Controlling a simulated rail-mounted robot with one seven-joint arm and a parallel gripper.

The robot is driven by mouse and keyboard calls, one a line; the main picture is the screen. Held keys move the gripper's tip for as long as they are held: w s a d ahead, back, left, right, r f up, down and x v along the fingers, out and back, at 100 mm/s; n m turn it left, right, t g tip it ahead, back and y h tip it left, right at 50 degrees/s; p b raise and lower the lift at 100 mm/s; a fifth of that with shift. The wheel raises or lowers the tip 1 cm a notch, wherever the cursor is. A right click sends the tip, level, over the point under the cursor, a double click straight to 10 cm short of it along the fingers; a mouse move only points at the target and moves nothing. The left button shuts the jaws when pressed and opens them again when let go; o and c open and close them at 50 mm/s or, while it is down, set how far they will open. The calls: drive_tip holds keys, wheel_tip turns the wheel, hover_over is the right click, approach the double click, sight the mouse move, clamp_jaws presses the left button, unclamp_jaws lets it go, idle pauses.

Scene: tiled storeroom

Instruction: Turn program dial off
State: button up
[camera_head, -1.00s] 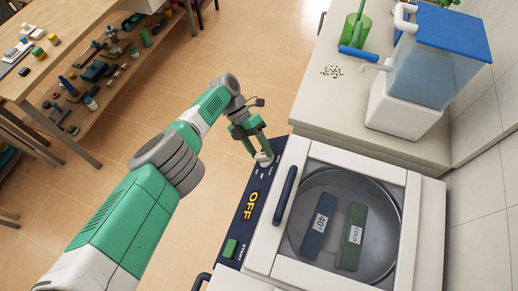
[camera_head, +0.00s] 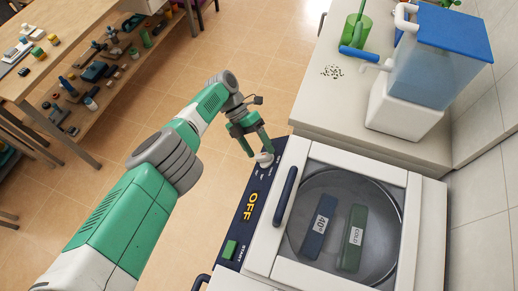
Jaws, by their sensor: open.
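The program dial (camera_head: 265,159) is a pale knob at the far end of a dark blue control panel (camera_head: 240,226) along the left edge of a white machine. The panel carries the yellow word OFF (camera_head: 250,206) and a green START button (camera_head: 230,250). My gripper (camera_head: 257,151) is at the dial, with its green fingers apart, pointing down. One finger is close to the dial's left side and the other to its far right side. I cannot tell whether they touch it. The dial's pointer is too small to read.
The machine's lid has a round window (camera_head: 345,226) with a blue 40° block and a green COLD block, and a dark handle (camera_head: 285,195). A counter (camera_head: 336,108) with a blue-lidded tank (camera_head: 433,75) stands behind. A wooden table (camera_head: 62,20) is at left; the floor between is clear.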

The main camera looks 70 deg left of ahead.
drive_tip(key=b+v, duration=0.3)
drive_tip(key=v, duration=0.4)
drive_tip(key=shift+b, duration=0.3)
